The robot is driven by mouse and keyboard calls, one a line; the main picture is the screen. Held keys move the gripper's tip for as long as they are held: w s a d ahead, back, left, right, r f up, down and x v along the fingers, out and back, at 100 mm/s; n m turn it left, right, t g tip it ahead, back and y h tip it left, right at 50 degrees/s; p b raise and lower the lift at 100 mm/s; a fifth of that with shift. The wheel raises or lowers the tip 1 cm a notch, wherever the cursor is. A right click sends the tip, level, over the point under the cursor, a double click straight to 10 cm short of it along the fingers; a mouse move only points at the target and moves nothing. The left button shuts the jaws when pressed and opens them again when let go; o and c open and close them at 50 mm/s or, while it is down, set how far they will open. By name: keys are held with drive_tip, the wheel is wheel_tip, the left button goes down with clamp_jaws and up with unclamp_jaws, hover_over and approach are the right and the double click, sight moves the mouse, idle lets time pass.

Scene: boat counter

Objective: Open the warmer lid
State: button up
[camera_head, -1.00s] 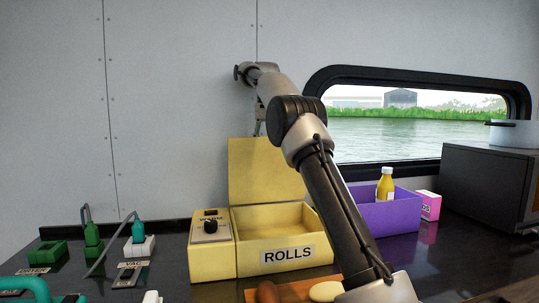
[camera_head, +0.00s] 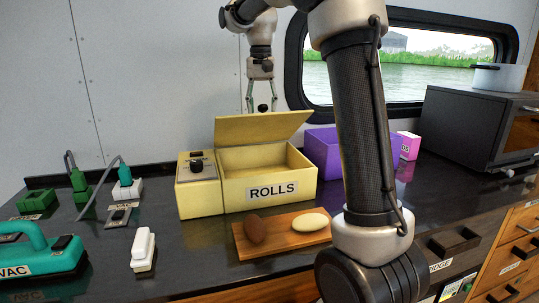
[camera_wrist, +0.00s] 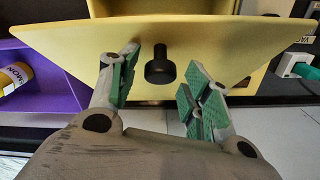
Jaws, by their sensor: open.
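The warmer is a yellow box (camera_head: 203,200) labelled ROLLS with a control panel on its left. Its yellow lid (camera_head: 258,128) is raised part way, leaning forward over the open, empty-looking bin. My gripper (camera_head: 251,108) is open behind the lid. In the wrist view its green-padded fingers (camera_wrist: 158,88) stand on either side of the knob, apart from it.
A wooden board (camera_head: 284,240) with a brown roll and a pale roll lies in front. A purple bin (camera_head: 322,150) stands to the right and a grey oven (camera_head: 465,125) beyond. A teal vacuum (camera_head: 40,255), a white object (camera_head: 143,250) and charging sockets are left. The wall is close behind.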

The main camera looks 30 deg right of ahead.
drive_tip(key=s+a+f, duration=0.1)
drive_tip(key=s+f, duration=0.6)
drive_tip(key=f, duration=0.5)
drive_tip(key=shift+s+a+f, duration=0.15)
drive_tip(key=shift+a+f, duration=0.15)
drive_tip(key=shift+f, duration=0.1)
idle(0.6)
